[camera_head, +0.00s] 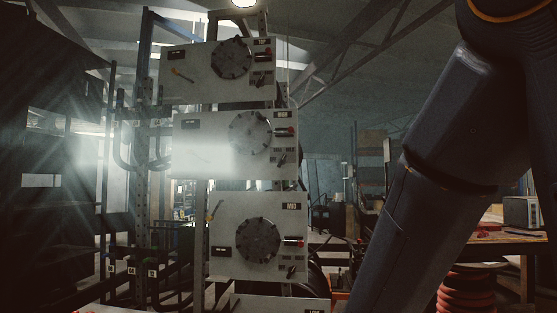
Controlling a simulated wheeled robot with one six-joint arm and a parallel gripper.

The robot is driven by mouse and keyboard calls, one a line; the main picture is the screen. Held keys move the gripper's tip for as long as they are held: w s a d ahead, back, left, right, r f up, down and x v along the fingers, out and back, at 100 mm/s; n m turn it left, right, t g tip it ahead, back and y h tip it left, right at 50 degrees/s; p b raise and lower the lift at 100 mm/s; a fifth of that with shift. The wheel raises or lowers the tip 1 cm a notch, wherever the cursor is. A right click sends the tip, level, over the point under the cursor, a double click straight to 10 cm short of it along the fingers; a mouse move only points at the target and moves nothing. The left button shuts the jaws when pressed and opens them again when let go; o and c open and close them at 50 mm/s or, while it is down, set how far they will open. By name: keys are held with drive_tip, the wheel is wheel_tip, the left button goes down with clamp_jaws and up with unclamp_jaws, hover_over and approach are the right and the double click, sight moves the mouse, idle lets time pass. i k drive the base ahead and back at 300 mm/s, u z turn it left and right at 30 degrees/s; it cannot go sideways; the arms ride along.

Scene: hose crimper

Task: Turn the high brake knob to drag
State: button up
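Several pale panels are stacked on an upright rack. The second panel from the top (185,124) seems to be the high one, though its small label (286,117) is hard to read. It has a large dark round dial (250,133), a red-tipped handle (285,132) and, below that, a small dark knob (281,160) by tiny lettering. This small knob looks like the brake knob; its pointer setting cannot be told. Bright glare covers the panel's lower left. My arm crosses the right side of the view; my gripper is out of view.
Similar panels sit above (205,85) and below (230,205), with another partly cut off at the bottom (270,304). Black hoses (125,150) hang left of the rack. A wooden table (510,238) stands at the right, behind my arm.

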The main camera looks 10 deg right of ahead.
sight(282, 161)
drive_tip(key=u, duration=0.5)
drive_tip(key=i, duration=0.5)
drive_tip(key=u, duration=0.65)
drive_tip(key=i, duration=0.7)
drive_tip(key=z, duration=0.1)
